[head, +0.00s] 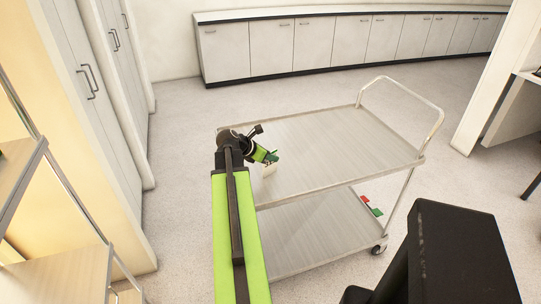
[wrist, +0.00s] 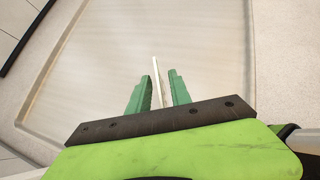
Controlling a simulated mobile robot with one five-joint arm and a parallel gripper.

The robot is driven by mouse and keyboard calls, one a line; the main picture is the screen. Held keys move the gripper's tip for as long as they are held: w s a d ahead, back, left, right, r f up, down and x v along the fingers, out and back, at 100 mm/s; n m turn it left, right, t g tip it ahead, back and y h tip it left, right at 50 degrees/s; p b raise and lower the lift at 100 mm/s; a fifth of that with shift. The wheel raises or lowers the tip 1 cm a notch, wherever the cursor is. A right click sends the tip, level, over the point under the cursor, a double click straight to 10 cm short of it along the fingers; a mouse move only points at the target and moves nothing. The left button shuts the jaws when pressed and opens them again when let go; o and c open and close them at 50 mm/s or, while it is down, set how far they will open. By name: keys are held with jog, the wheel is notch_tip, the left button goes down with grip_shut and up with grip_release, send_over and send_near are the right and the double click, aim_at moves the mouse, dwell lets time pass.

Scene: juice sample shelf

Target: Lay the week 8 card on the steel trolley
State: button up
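The steel trolley (head: 335,140) stands in front of me in the head view, with a bare, flat upper deck and a lower shelf. Its upper deck (wrist: 215,50) also fills most of the wrist view. My gripper (head: 270,160) is over the near left part of the upper deck. Its green fingers (wrist: 160,90) are on both sides of a thin pale card (wrist: 156,75), which is seen edge-on and sticks out past the fingertips. The card (head: 268,171) hangs below the fingers in the head view. Its print cannot be read, and its exact height above the deck cannot be told.
A red and a green item (head: 371,206) show at the lower shelf's right side. The trolley's push handle (head: 415,95) rises at the right end. Shelving (head: 25,180) stands at the left edge. Low white cabinets (head: 310,45) line the back wall, with open floor before them.

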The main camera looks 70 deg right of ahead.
jog(key=shift+a+r+p, duration=0.1)
jog(key=shift+r+p, duration=0.3)
jog(key=p+v, duration=0.7)
jog(key=v, duration=0.4)
jog(key=shift+w+a, duration=0.2)
jog(key=shift+a, duration=0.05)
